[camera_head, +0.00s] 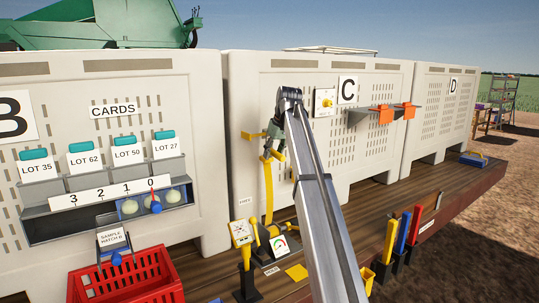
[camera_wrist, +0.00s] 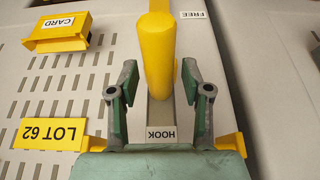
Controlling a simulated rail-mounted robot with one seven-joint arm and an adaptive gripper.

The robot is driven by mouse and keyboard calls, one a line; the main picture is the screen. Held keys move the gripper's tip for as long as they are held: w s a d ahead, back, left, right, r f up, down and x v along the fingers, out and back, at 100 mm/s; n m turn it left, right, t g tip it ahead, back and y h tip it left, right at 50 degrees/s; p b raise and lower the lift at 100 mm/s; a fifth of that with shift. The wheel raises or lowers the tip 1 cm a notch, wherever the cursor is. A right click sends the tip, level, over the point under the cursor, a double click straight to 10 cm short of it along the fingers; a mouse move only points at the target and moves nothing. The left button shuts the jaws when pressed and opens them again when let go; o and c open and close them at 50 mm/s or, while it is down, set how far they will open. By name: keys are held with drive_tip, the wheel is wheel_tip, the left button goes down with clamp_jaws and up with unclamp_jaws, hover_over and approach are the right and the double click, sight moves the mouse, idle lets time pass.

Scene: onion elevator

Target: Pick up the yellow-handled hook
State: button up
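The yellow-handled hook (camera_head: 267,190) hangs upright on the front of the pale bin marked C in the head view. In the wrist view its thick yellow handle (camera_wrist: 157,62) stands between my two fingers, above a label reading HOOK. My gripper (camera_wrist: 159,75) is open, with one green-padded finger on each side of the handle and a visible gap on both sides. In the head view my gripper (camera_head: 274,148) is small and partly hidden by my arm near the top of the hook. The hook's far end is not clear.
A yellow CARD holder (camera_wrist: 60,32) and a yellow LOT 62 plate (camera_wrist: 50,134) are left of the handle. Below the bin stand a gauge (camera_head: 279,246) and colored levers (camera_head: 401,232). A red crate (camera_head: 125,279) is at the lower left.

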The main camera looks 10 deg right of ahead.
clamp_jaws()
drive_tip(key=shift+r, duration=0.1)
